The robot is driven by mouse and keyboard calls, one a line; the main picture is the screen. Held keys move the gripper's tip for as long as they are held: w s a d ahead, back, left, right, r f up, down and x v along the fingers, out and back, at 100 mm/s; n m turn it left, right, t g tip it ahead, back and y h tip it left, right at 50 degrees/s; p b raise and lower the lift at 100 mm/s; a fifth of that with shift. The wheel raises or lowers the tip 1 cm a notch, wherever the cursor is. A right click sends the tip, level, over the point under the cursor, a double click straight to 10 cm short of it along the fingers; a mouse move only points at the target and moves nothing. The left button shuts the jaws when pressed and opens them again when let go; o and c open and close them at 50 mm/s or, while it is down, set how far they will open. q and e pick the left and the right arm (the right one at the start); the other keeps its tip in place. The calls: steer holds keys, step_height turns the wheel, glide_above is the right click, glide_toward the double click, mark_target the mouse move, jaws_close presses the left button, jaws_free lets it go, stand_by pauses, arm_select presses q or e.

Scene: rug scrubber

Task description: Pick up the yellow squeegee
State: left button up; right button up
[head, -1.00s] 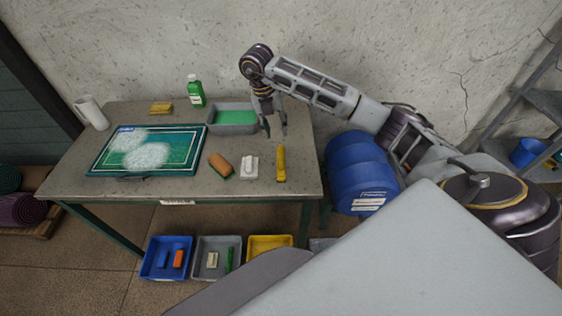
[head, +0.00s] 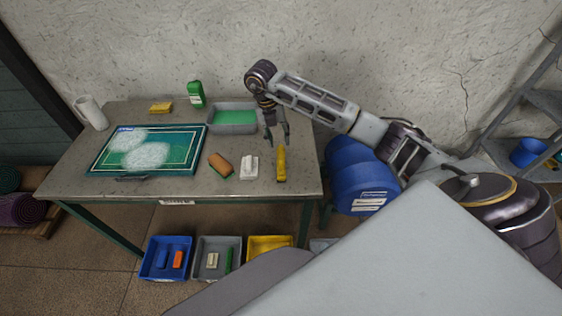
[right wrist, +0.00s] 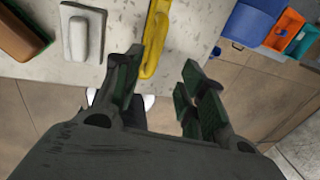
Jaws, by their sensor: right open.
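The yellow squeegee (head: 281,165) lies on the table near its right edge, its long side running front to back. It also shows in the right wrist view (right wrist: 154,38), at the top middle. My right gripper (head: 277,141) is open and empty, just above and behind the squeegee's far end in the head view. In the right wrist view my right gripper (right wrist: 160,70) has its fingers apart, with the squeegee's near part close to the left finger. I cannot tell whether they touch. My left gripper is out of view.
A green rug (head: 103,160) with foam lies at left.

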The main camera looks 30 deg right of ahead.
mark_target(281, 153)
steer(key=shift+s+d+f, duration=0.1)
steer(key=shift+d+f, duration=0.05)
steer(key=shift+f, duration=0.85)
steer(key=shift+s+d+f, duration=0.1)
steer(key=shift+d+f, duration=0.05)
steer(key=shift+f, duration=0.8)
steer(key=shift+f+p, duration=0.9)
steer(key=shift+f, duration=0.9)
steer(key=shift+s+d+f, duration=0.15)
steer(key=shift+f, duration=0.7)
jaws_close()
